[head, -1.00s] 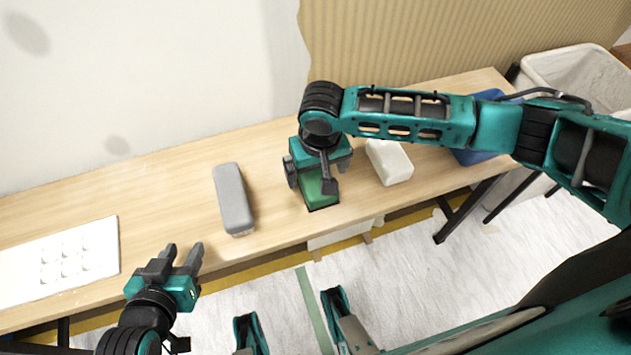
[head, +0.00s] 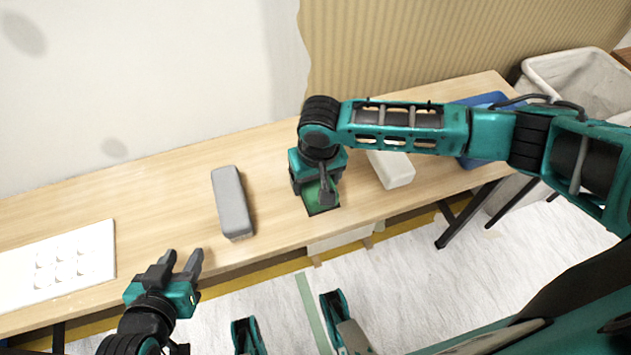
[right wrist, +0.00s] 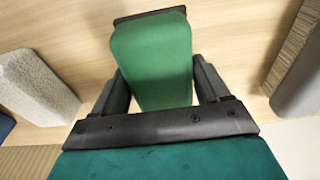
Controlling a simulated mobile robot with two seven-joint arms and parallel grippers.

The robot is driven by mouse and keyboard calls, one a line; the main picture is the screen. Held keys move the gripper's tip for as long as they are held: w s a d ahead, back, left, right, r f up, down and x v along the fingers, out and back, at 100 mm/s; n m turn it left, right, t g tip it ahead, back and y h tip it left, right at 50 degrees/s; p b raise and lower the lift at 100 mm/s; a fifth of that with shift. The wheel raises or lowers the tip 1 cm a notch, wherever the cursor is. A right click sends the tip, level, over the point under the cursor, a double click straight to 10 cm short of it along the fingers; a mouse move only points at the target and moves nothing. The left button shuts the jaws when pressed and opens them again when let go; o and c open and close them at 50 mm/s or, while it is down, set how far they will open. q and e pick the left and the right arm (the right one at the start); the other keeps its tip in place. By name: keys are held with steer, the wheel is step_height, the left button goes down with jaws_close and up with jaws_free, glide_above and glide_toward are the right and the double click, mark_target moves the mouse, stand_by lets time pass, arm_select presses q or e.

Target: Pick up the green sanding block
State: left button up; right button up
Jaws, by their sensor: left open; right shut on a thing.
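The green sanding block (head: 322,206) is on the wooden table near its front edge, partly hidden under my right gripper in the head view. In the right wrist view the green block (right wrist: 152,62) lies between the two fingers, with a dark strip along its far end. My right gripper (head: 318,192) points down and is shut on the block; its fingers (right wrist: 160,88) are on both sides of it. I cannot tell whether the block is clear of the table. My left gripper (head: 181,262) is open and empty in front of the table's edge.
A long grey block (head: 232,202) lies left of the green block. A white block (head: 393,170) lies to its right, with a blue tray (head: 482,101) beyond. A white panel with bumps (head: 62,272) lies at the left. A pale bin (head: 575,75) stands at the far right.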

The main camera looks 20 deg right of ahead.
steer(key=shift+c, duration=0.8)
arm_select(q)
steer(key=r+p, duration=0.3)
steer(key=p, duration=0.1)
steer(key=r+p, duration=0.2)
steer(key=shift+s+a+r, duration=0.1)
steer(key=shift+s+r, duration=0.2)
arm_select(e)
step_height(320, 180, up, 20)
steer(key=o, duration=0.5)
steer(key=c, duration=0.3)
arm_select(q)
steer(key=shift+a+r, duration=0.1)
